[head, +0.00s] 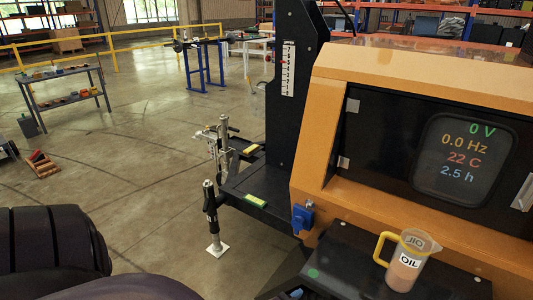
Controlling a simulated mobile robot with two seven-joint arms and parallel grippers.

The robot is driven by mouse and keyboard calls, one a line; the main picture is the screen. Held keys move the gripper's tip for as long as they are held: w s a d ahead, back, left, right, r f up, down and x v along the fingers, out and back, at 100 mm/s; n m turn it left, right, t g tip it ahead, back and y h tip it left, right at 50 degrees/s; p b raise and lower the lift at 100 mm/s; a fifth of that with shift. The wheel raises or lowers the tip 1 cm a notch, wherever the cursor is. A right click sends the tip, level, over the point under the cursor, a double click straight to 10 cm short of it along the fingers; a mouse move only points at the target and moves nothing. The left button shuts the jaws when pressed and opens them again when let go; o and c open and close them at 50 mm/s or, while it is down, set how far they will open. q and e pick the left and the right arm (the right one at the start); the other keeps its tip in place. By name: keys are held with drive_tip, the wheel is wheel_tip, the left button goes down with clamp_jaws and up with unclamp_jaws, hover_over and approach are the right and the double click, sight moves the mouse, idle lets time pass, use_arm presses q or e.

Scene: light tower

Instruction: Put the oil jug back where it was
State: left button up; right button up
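A green round mark (313,273) lies on the ledge, left of the jug. Neither of my grippers is in view, and nothing is seen holding the jug.
A blue latch or socket (302,218) sits on the tower's corner. A jack leg (213,215) stands on the floor left of the tower. A grey shelf cart (66,95), blue stands (203,65) and a yellow rail (112,40) are farther back. Open concrete floor lies between.

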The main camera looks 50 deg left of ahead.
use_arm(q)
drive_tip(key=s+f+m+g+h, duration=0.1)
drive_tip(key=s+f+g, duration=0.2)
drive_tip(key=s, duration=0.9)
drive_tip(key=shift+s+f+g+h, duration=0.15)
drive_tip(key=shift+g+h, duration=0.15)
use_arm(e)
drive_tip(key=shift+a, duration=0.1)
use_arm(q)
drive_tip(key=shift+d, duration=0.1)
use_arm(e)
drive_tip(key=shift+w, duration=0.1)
use_arm(q)
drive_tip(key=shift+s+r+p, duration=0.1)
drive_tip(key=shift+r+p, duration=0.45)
drive_tip(key=shift+p, duration=0.2)
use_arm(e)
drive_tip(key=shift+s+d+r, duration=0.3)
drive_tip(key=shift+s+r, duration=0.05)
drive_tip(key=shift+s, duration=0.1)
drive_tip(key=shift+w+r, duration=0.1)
